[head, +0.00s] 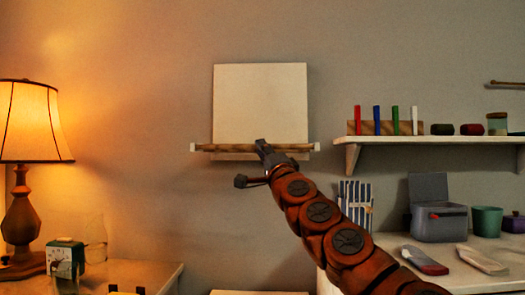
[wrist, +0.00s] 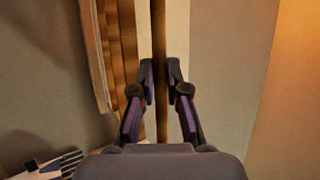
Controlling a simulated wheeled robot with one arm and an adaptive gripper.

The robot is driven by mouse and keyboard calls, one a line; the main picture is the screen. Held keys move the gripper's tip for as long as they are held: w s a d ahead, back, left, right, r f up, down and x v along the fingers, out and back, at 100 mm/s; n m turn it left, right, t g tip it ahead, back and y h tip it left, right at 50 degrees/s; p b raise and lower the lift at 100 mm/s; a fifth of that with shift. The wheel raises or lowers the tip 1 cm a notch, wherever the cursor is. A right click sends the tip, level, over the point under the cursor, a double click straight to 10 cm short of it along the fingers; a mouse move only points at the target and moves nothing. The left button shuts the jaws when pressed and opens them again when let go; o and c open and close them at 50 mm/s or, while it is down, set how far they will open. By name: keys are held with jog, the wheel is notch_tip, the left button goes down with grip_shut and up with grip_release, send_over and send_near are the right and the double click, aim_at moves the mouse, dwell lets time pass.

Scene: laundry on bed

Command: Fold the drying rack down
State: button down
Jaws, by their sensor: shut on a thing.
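The drying rack is on the wall in the middle of the head view. It has a pale upright back panel (head: 260,100) and a wooden front bar (head: 228,147) between white end pieces along its lower edge. My gripper (head: 262,147) is at the middle of this bar. In the wrist view, my gripper (wrist: 161,75) is shut on the bar (wrist: 160,35), which runs between its two fingers. Several more wooden slats (wrist: 125,50) show left of the bar there. My gripper hides part of the bar in the head view.
A wall shelf (head: 435,139) with coloured pegs and jars is at the right. Below it, a white surface (head: 400,244) holds a grey bin (head: 438,225), a green pot (head: 486,221) and brushes. A lit lamp (head: 32,125) stands at the left. The wall around the rack is bare.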

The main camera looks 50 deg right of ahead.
jog(key=shift+w+a+f, duration=0.1)
jog(key=shift+w+f, duration=0.4)
jog(key=shift+f, duration=0.2)
jog(key=c, duration=1.6)
grip_release()
jog(key=shift+o, duration=0.9)
jog(key=shift+w+f, duration=0.1)
jog(key=shift+w, duration=0.05)
jog(key=shift+o, duration=1.2)
jog(key=shift+r, duration=0.25)
jog(key=shift+s+d+r, duration=0.2)
jog(key=shift+s+d, duration=0.05)
jog(key=shift+r, duration=0.1)
